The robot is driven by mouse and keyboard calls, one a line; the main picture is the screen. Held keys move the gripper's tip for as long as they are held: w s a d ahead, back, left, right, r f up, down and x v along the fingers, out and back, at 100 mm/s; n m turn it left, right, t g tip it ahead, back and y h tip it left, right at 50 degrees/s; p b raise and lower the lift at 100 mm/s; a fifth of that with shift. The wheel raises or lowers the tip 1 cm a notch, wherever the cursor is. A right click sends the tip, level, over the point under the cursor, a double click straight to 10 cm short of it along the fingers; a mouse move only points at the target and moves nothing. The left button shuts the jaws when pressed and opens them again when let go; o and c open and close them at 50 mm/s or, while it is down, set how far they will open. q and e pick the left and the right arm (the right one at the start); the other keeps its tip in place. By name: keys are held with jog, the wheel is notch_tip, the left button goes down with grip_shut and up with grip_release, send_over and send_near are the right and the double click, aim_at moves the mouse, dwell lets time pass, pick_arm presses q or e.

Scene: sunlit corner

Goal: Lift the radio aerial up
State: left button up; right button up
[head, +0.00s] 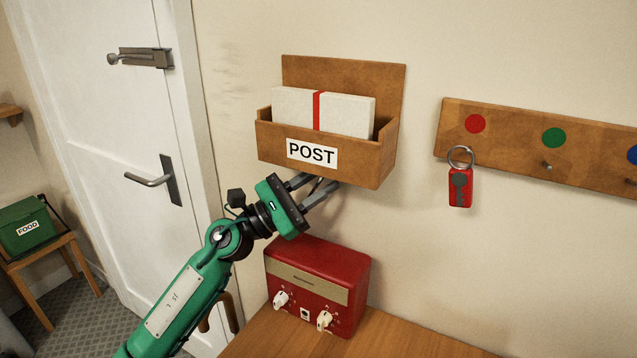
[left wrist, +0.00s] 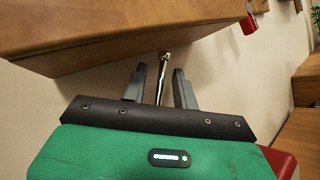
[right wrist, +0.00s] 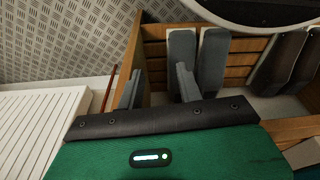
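The red radio (head: 318,286) stands on the wooden surface against the wall, with white knobs on its front. Its aerial (left wrist: 162,72) is a thin shiny metal rod, seen in the left wrist view between my left fingers, with its upper end close to the post box's underside. My left gripper (head: 322,184) is above the radio and just below the post box. In the left wrist view its fingers (left wrist: 159,74) stand apart on either side of the aerial, with gaps showing. The aerial's base is hidden. My right gripper (right wrist: 158,84) is open and empty, away from the radio.
The wooden post box (head: 376,170) holds white envelopes right above my left gripper. A key rack (head: 510,128) with a red key fob (head: 460,187) hangs to the right. A white door (head: 95,110) is at left. Grey slippers (right wrist: 213,60) lie beyond my right gripper.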

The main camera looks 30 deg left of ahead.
pick_arm(q)
jog(key=shift+s+f, duration=0.1)
pick_arm(e)
jog(key=shift+f, duration=0.1)
